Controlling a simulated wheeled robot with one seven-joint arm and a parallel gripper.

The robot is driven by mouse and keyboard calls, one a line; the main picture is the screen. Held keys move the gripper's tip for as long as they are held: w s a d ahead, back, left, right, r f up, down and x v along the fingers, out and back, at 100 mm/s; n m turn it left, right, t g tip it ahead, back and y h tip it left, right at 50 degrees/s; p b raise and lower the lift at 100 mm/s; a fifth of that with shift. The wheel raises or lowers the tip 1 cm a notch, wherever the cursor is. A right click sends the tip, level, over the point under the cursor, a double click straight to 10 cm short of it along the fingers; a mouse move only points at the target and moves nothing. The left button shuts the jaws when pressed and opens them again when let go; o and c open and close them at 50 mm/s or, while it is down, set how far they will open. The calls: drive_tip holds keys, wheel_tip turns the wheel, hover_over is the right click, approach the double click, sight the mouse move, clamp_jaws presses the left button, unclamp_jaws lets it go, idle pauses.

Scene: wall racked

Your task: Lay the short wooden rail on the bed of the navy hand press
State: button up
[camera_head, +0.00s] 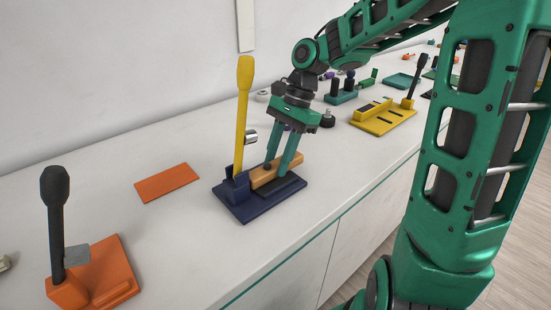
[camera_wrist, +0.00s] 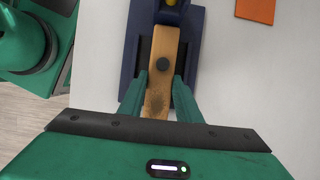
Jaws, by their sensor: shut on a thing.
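The short wooden rail (camera_head: 265,177) is tan with a dark round knob on top. My green gripper (camera_head: 280,165) is shut on it, one finger on each side. In the wrist view the rail (camera_wrist: 166,50) lies lengthwise between the fingertips (camera_wrist: 160,85), over the dark bed of the navy hand press. The navy hand press (camera_head: 237,208) has an upright yellow lever and also shows in the wrist view (camera_wrist: 130,60). The rail is at or just above the bed; I cannot tell whether it touches. The fingers hide part of it.
An orange plate (camera_head: 167,183) lies left of the navy press, and an orange press (camera_head: 110,265) with a black lever stands at the front left. A yellow press (camera_head: 385,120) stands farther back right. The white counter between them is mostly clear.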

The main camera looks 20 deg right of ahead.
drive_tip(key=shift+f, duration=0.4)
drive_tip(key=o, duration=1.3)
drive_tip(key=v, duration=1)
drive_tip(key=shift+r, duration=0.3)
drive_tip(key=shift+d, duration=0.1)
drive_tip(key=shift+s+d+f, duration=0.15)
drive_tip(key=shift+s+f, duration=0.15)
drive_tip(key=shift+s, duration=0.1)
drive_tip(key=s+d+f+n+h, duration=0.1)
drive_tip(key=s+d+f+n, duration=0.1)
drive_tip(key=s, duration=0.6)
drive_tip(key=s+d+f+n+t+h, duration=0.1)
drive_tip(key=s+d+f+n, duration=0.2)
drive_tip(key=s+d, duration=0.3)
drive_tip(key=s+d+f+n+h, duration=0.2)
drive_tip(key=s+d+f+n, duration=0.1)
drive_tip(key=s, duration=0.6)
drive_tip(key=shift+s+d+f, duration=0.4)
drive_tip(key=shift+d+f, duration=0.35)
drive_tip(key=shift+d, duration=0.35)
